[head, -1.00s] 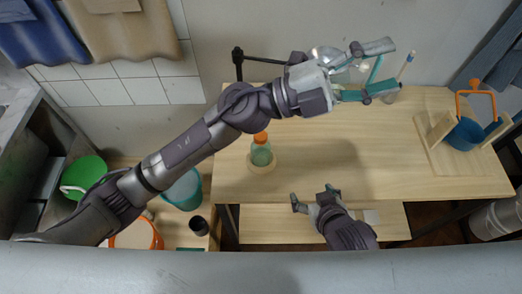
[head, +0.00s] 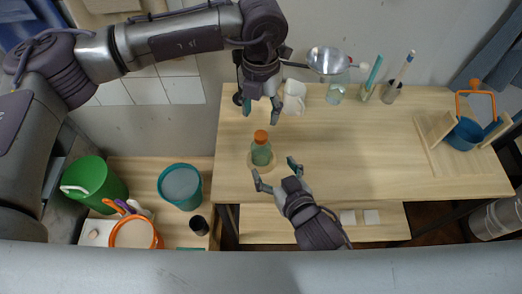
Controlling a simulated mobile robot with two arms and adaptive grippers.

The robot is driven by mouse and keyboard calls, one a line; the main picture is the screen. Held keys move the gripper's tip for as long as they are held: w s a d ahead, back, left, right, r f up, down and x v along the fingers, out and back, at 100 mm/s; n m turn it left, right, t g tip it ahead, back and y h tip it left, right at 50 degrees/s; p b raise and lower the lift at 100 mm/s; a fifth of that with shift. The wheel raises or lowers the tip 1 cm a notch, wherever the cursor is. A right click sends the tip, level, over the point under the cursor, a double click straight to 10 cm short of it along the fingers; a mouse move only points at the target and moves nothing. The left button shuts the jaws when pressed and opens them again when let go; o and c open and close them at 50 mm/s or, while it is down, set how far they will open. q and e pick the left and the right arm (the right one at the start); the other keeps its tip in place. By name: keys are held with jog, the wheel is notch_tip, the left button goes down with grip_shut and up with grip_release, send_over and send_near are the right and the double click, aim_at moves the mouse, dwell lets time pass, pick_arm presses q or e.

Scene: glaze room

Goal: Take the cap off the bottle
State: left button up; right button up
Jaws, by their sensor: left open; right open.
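The bottle (head: 261,154) is greenish and see-through and stands upright on a round wooden base (head: 251,166) at the left of the table. Its orange cap (head: 261,136) is on top. My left gripper (head: 262,112) is open and empty, fingers pointing down, behind and above the cap in the head view, apart from it. My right gripper (head: 274,172) is open and empty in front of the bottle, with its fingers on either side of the bottle's lower front; I cannot tell whether they touch it.
A funnel (head: 327,60) on a stand is over a glass jar (head: 335,94) at the back. A white crumpled cloth (head: 293,98) and cups with tools (head: 391,91) stand there too. A blue pot (head: 465,134) sits at the right. The table's middle (head: 365,150) is clear.

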aim_at(265, 156)
jog(key=x, duration=0.9)
jog(key=shift+w+a+f, duration=0.1)
jog(key=shift+w, duration=0.05)
grip_shut()
